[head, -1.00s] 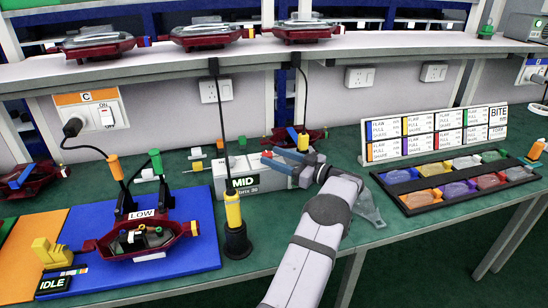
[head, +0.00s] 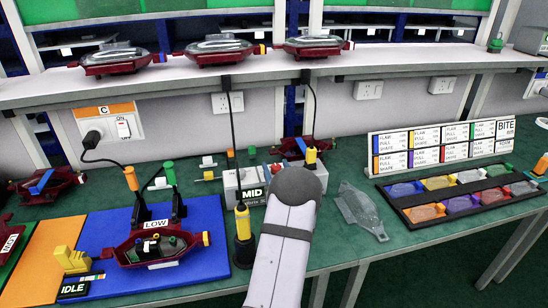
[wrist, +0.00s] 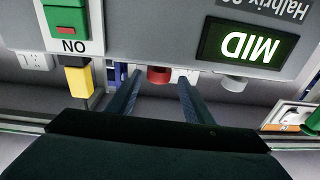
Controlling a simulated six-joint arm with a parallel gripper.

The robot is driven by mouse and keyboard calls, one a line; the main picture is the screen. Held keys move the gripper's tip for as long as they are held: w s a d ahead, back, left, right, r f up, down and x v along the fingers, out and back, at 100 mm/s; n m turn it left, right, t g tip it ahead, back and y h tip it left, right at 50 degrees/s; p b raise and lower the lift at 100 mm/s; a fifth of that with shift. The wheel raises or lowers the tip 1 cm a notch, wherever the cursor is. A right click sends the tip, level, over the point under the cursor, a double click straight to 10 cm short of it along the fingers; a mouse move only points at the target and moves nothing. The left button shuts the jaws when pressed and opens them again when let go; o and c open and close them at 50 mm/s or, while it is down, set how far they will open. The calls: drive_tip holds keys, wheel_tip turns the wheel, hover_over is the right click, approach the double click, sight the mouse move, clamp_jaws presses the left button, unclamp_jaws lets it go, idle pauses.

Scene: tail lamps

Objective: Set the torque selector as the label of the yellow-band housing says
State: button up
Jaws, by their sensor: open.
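The grey torque box (head: 229,190) stands mid-table and its dark display reads MID; the display also shows upside down in the wrist view (wrist: 242,43). A red knob (wrist: 159,73) and a grey knob (wrist: 234,84) project from the box. My gripper (wrist: 160,80) is open, its fingers to either side of the red knob; I cannot tell if they touch it. My arm hides the gripper in the head view. A dark red housing (head: 130,256) sits on the blue mat by a white label (head: 156,224) reading LOW.
A yellow-handled driver (head: 242,222) stands left of my arm. A dark red housing with a yellow block (head: 311,156) is behind the box. Right of my arm are a clear lens (head: 362,210) and a lens tray (head: 410,219). An IDLE sign (head: 74,290) is front left.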

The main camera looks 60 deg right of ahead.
drive_tip(key=shift+s+a+f+m+g+h, duration=0.35)
drive_tip(key=shift+s+a+f+g, duration=0.25)
drive_tip(key=shift+f+g, duration=0.25)
drive_tip(key=shift+p+x, duration=0.85)
drive_tip(key=shift+x, duration=2.85)
drive_tip(key=c, duration=1.1)
